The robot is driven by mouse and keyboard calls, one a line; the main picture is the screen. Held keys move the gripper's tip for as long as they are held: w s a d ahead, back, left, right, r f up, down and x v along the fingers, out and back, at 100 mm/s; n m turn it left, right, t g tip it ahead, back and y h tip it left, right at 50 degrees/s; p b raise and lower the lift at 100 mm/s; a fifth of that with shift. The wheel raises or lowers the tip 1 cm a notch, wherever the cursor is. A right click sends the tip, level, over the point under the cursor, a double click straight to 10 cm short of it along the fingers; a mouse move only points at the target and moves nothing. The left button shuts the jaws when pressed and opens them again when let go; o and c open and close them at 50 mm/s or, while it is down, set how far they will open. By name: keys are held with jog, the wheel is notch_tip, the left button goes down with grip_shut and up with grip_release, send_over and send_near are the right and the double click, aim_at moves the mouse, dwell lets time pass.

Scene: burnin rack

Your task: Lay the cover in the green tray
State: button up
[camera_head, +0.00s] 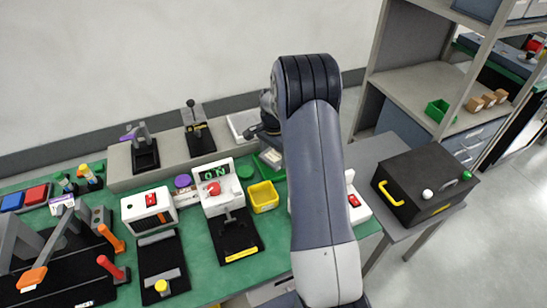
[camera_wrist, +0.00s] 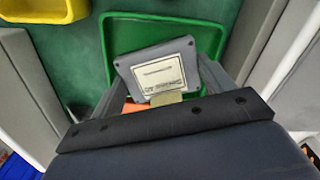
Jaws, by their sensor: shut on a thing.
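The cover (camera_wrist: 158,68) is a grey plate with a pale printed label, seen in the wrist view. My gripper (camera_wrist: 165,97) is shut on its near edge, where a small tan piece shows. The green tray (camera_wrist: 106,50), with a bright green rim, lies beyond and under the cover in that view. The cover appears within the tray's outline; I cannot tell whether it touches the floor. In the head view my gripper (camera_head: 264,132) is partly behind my arm, and the green tray (camera_head: 271,159) shows only in part. The cover is not clear there.
A yellow bin (camera_head: 263,197) stands close to the tray and also shows in the wrist view (camera_wrist: 42,10). A white device with a green display (camera_head: 216,180) stands left of it. A black box with a yellow handle (camera_head: 420,187) is at the right. Shelving (camera_head: 420,85) stands behind.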

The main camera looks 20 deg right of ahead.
jog(key=shift+f, duration=1)
jog(key=shift+f, duration=0.1)
jog(key=o, duration=1)
notch_tip(320, 180, up, 12)
jog(key=shift+b, duration=0.4)
notch_tip(320, 180, down, 12)
jog(key=shift+r+p, duration=0.15)
jog(key=shift+p, duration=0.45)
jog(key=shift+r+b, duration=0.35)
jog(key=shift+r, duration=1.25)
